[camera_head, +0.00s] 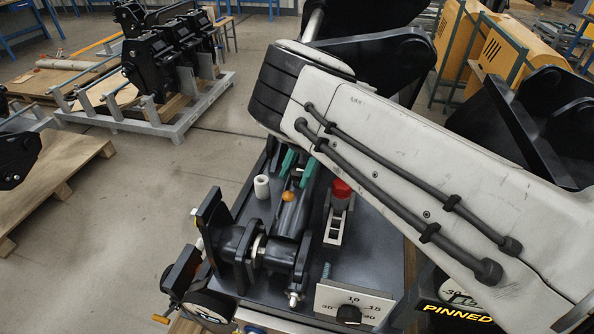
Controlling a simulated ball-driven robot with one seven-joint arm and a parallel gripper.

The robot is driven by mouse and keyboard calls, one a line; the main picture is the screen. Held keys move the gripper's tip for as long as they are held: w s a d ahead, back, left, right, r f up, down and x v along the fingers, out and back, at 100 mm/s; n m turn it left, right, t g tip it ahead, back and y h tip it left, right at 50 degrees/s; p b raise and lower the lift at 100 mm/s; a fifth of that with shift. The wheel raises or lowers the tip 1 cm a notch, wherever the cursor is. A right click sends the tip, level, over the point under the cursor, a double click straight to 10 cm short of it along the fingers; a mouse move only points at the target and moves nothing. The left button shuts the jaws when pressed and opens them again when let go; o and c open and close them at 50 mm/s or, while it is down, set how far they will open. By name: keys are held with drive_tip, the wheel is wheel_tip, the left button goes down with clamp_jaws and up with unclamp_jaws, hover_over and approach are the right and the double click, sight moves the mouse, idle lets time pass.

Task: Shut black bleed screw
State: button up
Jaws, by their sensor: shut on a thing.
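My gripper (299,164) shows only by its green fingertips, just below the pale arm link that hides the rest of it. The fingertips are on either side of a dark part at the upper end of the black cylinder assembly (289,222). The gripper is shut on this dark part, but the arm and shadow hide the grip itself. I cannot make out the black bleed screw clearly, nor tell whether it is the part held. An orange knob (289,196) is on the cylinder just below the fingertips.
A white cylinder (262,187) stands left of the fingertips. A red-topped part (340,190) and a pale slotted block (334,227) are to the right. Open floor (150,200) is at left.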

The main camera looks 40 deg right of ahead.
sight(297, 171)
idle(0.3)
drive_tip(key=o, duration=1)
drive_tip(key=shift+r, duration=0.1)
drive_tip(key=shift+r, duration=0.3)
wheel_tip(297, 171, up, 3)
drive_tip(key=shift+f, duration=0.2)
drive_tip(key=s+a+r+b, duration=0.1)
drive_tip(key=s+r, duration=0.2)
drive_tip(key=s, duration=0.1)
drive_tip(key=s+r+b, duration=0.1)
drive_tip(key=s+r, duration=0.2)
drive_tip(key=s, duration=0.2)
drive_tip(key=s+a+r+b, duration=0.1)
drive_tip(key=s+r, duration=0.2)
drive_tip(key=s, duration=0.1)
drive_tip(key=shift+s+a+r, duration=0.3)
drive_tip(key=shift+s, duration=0.1)
